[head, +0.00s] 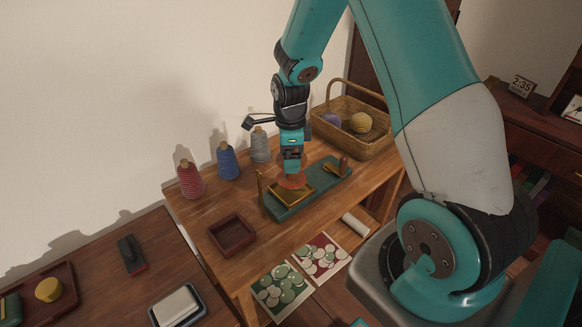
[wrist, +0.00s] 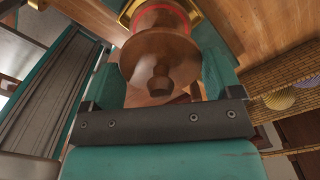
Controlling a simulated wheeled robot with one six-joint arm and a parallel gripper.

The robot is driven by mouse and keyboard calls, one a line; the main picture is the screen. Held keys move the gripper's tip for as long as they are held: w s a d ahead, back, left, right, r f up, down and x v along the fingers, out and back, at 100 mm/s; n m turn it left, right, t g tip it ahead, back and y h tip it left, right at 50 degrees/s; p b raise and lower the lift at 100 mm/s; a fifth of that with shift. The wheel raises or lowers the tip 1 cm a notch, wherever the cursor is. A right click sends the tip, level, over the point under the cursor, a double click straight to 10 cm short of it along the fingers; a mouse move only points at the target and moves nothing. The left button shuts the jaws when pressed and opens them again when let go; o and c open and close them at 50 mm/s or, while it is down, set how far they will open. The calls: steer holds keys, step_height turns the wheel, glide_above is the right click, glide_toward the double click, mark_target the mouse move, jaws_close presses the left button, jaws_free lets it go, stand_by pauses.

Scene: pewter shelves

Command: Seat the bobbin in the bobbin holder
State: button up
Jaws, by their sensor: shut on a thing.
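The bobbin (head: 293,182) is wooden with reddish thread and flanged ends. My gripper (head: 291,170) is shut on it, pointing down over the bobbin holder. In the wrist view the bobbin (wrist: 158,62) sits between the two teal fingers, with its rounded wooden end towards the camera. The bobbin holder (head: 325,182) is a green base with brass-coloured parts and wooden posts on the wooden table. The bobbin is over the left brass part (head: 302,194); brass also shows behind the bobbin in the wrist view (wrist: 194,10). I cannot tell whether they touch.
Red (head: 188,179), blue (head: 227,161) and grey (head: 260,146) thread cones stand at the back. A wicker basket (head: 373,146) with yarn balls is to the right. An empty dark tray (head: 233,235) is left of the holder. Patterned cards (head: 281,291) lie in front.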

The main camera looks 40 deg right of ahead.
steer(key=shift+f, duration=2.1)
steer(key=shift+f+b, duration=0.15)
steer(key=shift+b, duration=0.15)
steer(key=o, duration=1)
steer(key=shift+c, duration=0.2)
